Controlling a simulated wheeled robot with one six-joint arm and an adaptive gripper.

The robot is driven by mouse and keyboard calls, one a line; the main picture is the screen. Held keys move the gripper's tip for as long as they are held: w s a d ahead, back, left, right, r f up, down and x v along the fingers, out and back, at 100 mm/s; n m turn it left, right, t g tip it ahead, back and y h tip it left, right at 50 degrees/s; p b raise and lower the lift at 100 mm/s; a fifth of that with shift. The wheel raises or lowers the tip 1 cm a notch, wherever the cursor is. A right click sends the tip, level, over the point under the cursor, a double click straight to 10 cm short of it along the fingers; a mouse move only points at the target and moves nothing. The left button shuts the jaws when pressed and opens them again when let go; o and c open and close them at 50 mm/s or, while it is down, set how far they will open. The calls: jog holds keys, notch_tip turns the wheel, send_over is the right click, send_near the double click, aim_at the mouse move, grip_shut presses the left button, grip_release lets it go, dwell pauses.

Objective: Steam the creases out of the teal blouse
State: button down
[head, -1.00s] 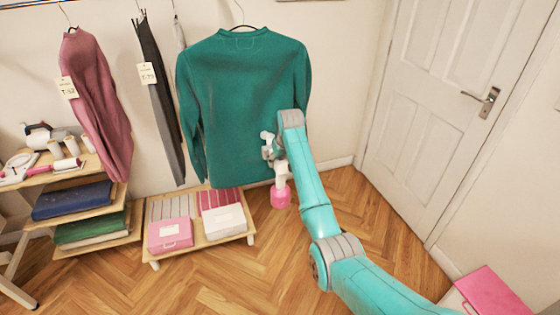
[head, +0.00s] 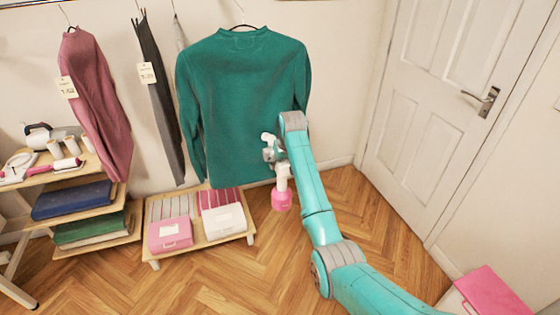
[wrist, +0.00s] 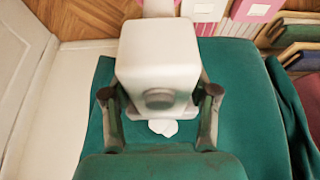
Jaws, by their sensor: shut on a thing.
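The teal blouse (head: 243,95) hangs on a dark hanger against the wall in the head view. It also fills much of the wrist view (wrist: 245,100). My gripper (head: 272,152) is shut on the garment steamer (head: 283,182), which has a white body and a pink lower end. The steamer is in front of the blouse's lower right part. In the wrist view the steamer's white body (wrist: 158,62) sits between the two fingers. I cannot tell whether its head touches the cloth. The blouse's front looks mostly smooth in the head view.
A mauve garment (head: 97,100) and dark trousers (head: 160,100) hang to the left, with tags. A low wooden stand (head: 205,242) with pink and white boxes is below. A shelf of folded cloth is at far left. A white door (head: 450,130) is at right.

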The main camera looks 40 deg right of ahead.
jog(key=s+a, duration=0.2)
jog(key=s, duration=0.8)
jog(key=shift+a, duration=0.35)
dwell(0.3)
jog(key=shift+r, duration=0.1)
dwell(0.9)
